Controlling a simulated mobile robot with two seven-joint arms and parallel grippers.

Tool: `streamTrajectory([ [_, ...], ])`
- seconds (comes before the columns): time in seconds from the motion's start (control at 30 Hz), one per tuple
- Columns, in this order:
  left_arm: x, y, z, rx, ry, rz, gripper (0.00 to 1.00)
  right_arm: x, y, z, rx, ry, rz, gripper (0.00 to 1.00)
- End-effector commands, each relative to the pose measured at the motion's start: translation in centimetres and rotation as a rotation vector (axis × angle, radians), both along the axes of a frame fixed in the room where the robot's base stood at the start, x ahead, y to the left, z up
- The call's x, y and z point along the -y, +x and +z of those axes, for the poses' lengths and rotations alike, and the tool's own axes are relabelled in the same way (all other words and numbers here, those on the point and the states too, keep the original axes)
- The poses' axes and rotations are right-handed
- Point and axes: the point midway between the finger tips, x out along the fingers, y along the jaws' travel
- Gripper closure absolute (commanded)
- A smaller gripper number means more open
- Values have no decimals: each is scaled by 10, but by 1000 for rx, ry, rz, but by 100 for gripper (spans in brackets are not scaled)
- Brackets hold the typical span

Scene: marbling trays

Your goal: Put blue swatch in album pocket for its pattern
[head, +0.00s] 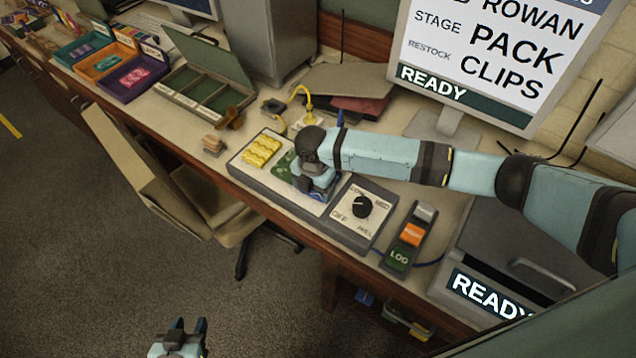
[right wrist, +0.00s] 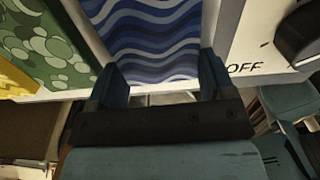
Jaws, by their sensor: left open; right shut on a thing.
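The blue swatch (right wrist: 155,35) has a wavy striped pattern and lies between the fingers of my right gripper (right wrist: 160,80) in the right wrist view. In the head view my right gripper (head: 316,192) is down at the pale panel (head: 310,205) and hides most of the swatch. A green swatch with round spots (right wrist: 40,45) and a yellow swatch (head: 261,151) lie beside it. My left gripper (head: 187,326) is open and empty, low over the floor. An open green case with compartments (head: 205,88) stands further left; I cannot tell whether it is the album.
Teal, orange and purple trays (head: 133,80) with label cards stand at the far left. A dial (head: 361,206) and a LOG switch box (head: 408,238) are right of the panel. A wooden stamp (head: 213,145) stands near the bench edge. A chair (head: 150,185) is pushed against the bench.

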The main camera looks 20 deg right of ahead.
Motion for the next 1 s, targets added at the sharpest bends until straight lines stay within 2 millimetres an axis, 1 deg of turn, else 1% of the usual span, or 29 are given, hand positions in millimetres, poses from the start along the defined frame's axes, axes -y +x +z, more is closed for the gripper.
streamTrajectory([
  [0.17, 0, 0, -1, 0, 0, 0, 57, 0, 1, 6, 2, 1, -1, 52],
  [0.27, 0, 0, -2, 0, -1, -1, 57, 0, 1, 16, 2, 1, 0, 52],
  [0.37, 1, 0, -4, 0, -1, 0, 57, 0, 1, 33, 4, 2, 2, 52],
  [0.47, 1, 0, -7, -1, -2, -2, 57, 0, 1, 57, 4, 3, 1, 52],
  [0.7, 4, 0, -14, -3, -6, -6, 57, -1, 1, 128, 6, 2, 2, 52],
  [0.8, 5, 1, -16, -3, -7, -7, 57, 0, 1, 153, 4, 1, 1, 52],
  [0.9, 5, 1, -18, -2, -8, -9, 57, 0, 1, 173, 3, 1, 1, 52],
  [1.0, 5, 1, -18, -2, -7, -9, 57, 0, 1, 187, 2, 1, 0, 52],
])
